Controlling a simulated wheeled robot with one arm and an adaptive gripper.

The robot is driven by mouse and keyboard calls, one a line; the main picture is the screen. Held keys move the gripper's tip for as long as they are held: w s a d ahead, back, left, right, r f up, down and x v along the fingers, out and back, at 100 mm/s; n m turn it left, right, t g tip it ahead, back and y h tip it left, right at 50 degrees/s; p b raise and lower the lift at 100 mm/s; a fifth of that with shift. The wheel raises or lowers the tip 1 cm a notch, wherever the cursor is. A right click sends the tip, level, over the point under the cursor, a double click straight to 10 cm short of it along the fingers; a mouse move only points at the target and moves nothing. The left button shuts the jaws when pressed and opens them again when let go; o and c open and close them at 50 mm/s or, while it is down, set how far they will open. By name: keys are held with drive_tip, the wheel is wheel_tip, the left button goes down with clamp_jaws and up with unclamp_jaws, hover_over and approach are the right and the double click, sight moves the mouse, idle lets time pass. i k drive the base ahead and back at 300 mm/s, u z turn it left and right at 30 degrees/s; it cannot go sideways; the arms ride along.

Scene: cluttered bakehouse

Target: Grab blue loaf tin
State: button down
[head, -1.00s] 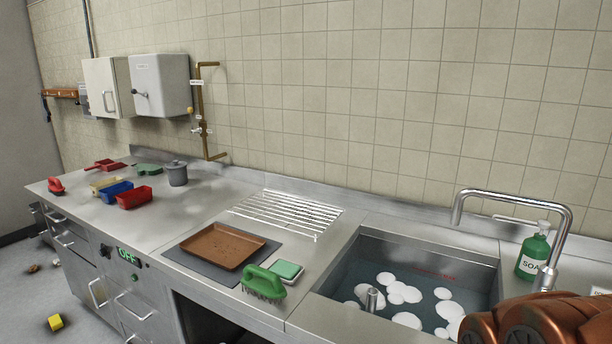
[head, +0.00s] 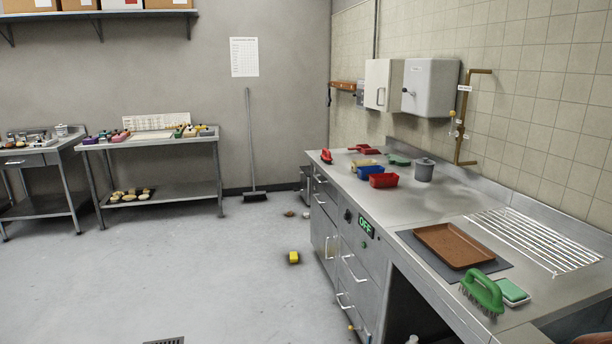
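The blue loaf tin (head: 369,172) stands on the steel counter toward its far end. It is between a yellowish tin (head: 362,163) behind it and a red loaf tin (head: 384,180) in front, close to both. I cannot tell whether they touch. My gripper is not in view.
The counter (head: 437,205) also bears a grey lidded pot (head: 424,169), red scoop (head: 364,149), brown tray (head: 454,245), wire rack (head: 535,238) and green brush (head: 483,290). A yellow block (head: 294,257) lies on the floor. Open floor lies left of the counter.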

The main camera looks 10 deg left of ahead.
sight(363, 173)
drive_tip(key=u, duration=0.35)
drive_tip(key=i, duration=0.6)
drive_tip(key=u, duration=0.6)
drive_tip(key=i, duration=3.3)
drive_tip(key=z, duration=0.15)
